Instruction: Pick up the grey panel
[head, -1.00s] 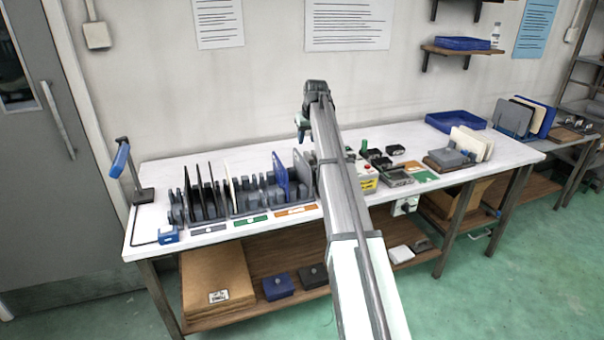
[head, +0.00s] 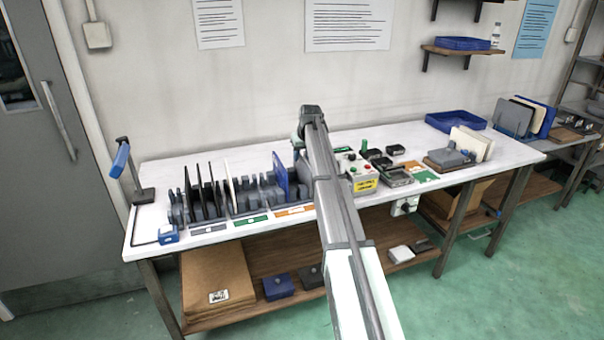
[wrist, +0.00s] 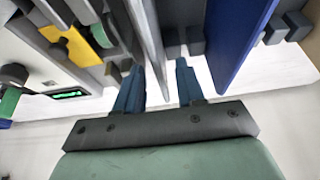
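The grey panel (wrist: 148,40) stands upright and shows nearly edge-on in the wrist view. Its near edge lies between the two blue fingers of my gripper (wrist: 159,68). In the head view my arm hides most of the grey panel and my fingertips.
A blue panel (head: 280,175) stands close beside the grey one; it also shows in the wrist view (wrist: 240,40). Black panels (head: 203,185) and a white panel (head: 229,183) stand further left. A control box (head: 361,178) is just right of my arm.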

